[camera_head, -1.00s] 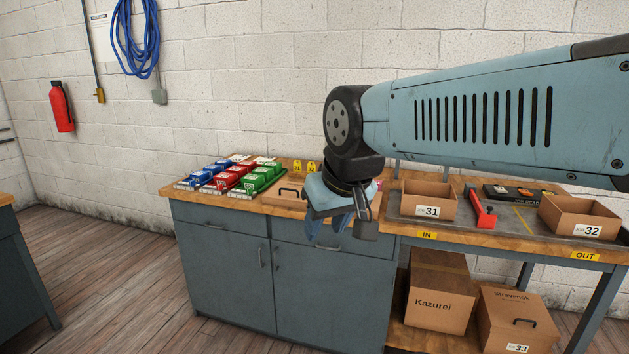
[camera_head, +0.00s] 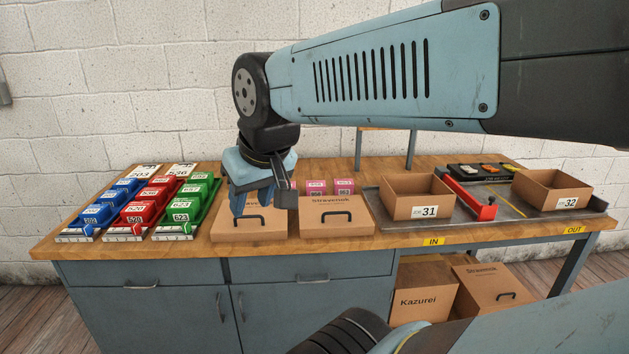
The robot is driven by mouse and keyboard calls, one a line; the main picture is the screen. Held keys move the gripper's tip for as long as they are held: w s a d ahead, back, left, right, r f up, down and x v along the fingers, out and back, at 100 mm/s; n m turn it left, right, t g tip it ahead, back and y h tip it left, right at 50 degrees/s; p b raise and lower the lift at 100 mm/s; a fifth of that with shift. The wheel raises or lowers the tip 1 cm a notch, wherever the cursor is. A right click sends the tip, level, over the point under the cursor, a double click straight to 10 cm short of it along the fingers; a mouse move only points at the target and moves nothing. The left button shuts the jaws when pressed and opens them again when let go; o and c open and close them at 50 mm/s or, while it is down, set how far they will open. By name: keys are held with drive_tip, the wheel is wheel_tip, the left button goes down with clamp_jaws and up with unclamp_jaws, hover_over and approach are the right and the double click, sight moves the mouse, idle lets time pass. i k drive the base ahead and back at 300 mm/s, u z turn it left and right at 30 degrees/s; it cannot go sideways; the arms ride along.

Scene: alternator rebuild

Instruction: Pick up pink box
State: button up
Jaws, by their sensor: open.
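Two small pink boxes with number labels stand side by side at the back of the wooden bench top: a left pink box (camera_head: 316,187) and a right pink box (camera_head: 344,187). They are behind a lidded brown carton and look upright. My gripper (camera_head: 252,208) points down to the left of the pink boxes, in front of or above another brown carton with a black handle. It is open, and no object shows in it. My gripper hides part of the bench behind it.
Brown cartons with handles (camera_head: 235,232) (camera_head: 335,218) stand in front. Blue, red and green bins (camera_head: 145,204) fill the left. Open boxes 31 (camera_head: 416,198) and 32 (camera_head: 552,190) flank a red-handled tool (camera_head: 470,199) on a grey tray at right.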

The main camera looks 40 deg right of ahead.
sight(313, 187)
drive_tip(key=z, duration=0.4)
drive_tip(key=i, duration=0.9)
drive_tip(key=z, duration=0.7)
drive_tip(key=k, duration=0.85)
drive_tip(key=z, duration=0.15)
drive_tip(key=i, duration=0.9)
drive_tip(key=u, duration=0.1)
